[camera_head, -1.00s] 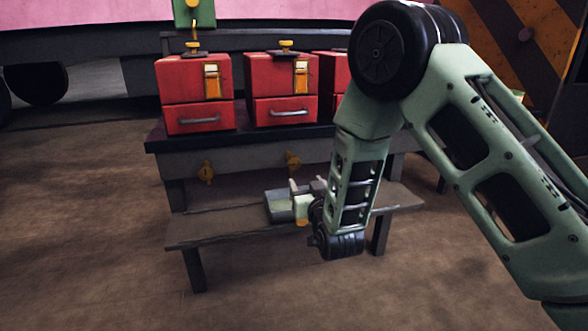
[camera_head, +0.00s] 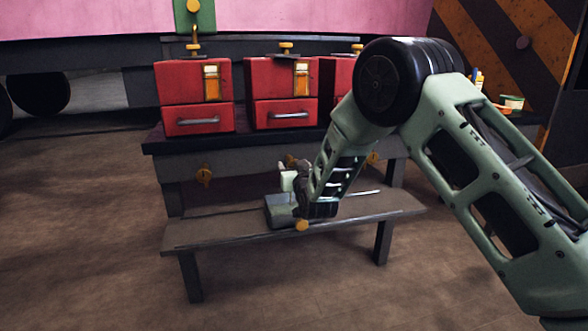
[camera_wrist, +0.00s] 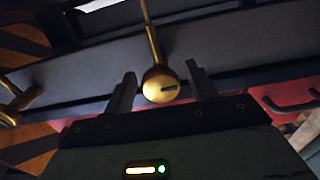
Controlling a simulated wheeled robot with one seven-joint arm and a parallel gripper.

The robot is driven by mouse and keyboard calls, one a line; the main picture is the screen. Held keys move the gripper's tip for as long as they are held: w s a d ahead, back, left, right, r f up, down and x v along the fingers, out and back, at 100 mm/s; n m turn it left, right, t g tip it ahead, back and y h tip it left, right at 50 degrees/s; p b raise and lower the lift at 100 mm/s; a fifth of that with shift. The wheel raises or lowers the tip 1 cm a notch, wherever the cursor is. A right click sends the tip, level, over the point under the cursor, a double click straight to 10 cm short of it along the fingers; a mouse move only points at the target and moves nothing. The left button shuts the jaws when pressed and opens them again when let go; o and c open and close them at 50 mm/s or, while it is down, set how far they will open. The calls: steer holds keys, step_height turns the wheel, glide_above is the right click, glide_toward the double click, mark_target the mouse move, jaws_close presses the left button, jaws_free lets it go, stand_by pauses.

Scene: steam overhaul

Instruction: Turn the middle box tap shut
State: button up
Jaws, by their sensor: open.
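In the wrist view a brass tap (camera_wrist: 160,88) with a round, slotted end and a thin stem stands between the two fingers of my gripper (camera_wrist: 161,72). The fingers are apart, with a gap on each side of the tap; I cannot tell if either touches it.
The left red box (camera_head: 197,95) and the right red box (camera_head: 335,85) stand on the bench top. Small items (camera_head: 511,102) are at the far right.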

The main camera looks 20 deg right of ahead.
steer(key=c, duration=0.9)
steer(key=shift+c, duration=0.2)
steer(key=shift+m, duration=0.4)
steer(key=m, duration=0.8)
steer(key=shift+m, duration=0.3)
steer(key=m, duration=0.4)
steer(key=shift+a+b, duration=0.1)
steer(key=shift+b, duration=0.3)
steer(key=m, duration=0.4)
steer(key=shift+m, duration=0.4)
